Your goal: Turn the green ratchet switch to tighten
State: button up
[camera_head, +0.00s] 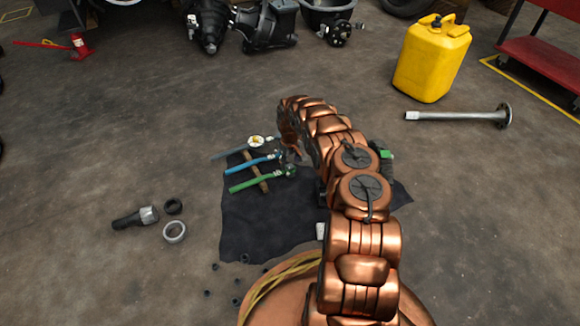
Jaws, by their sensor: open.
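The green ratchet (255,183) lies on a dark cloth (262,224), its handle pointing to the lower left and its dark round head at the right end. The switch on its head is too small to make out. A blue ratchet (235,165) lies just above it, and a further blue-handled tool with a round white gauge (257,141) lies above that. My gripper (291,155) is open, pointing down just above and right of the ratchet heads. My own arm hides most of it, and I cannot tell whether it touches anything.
A wooden bar (263,186) lies crosswise by the tools. A green-topped object (386,155) stands right of my arm, partly hidden. A dark bolt-like part (135,217) and rings (174,232) lie left. A yellow can (432,60) and metal shaft (460,115) are right.

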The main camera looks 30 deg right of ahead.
jog(key=shift+f, duration=0.55)
jog(key=shift+c, duration=0.4)
grip_shut()
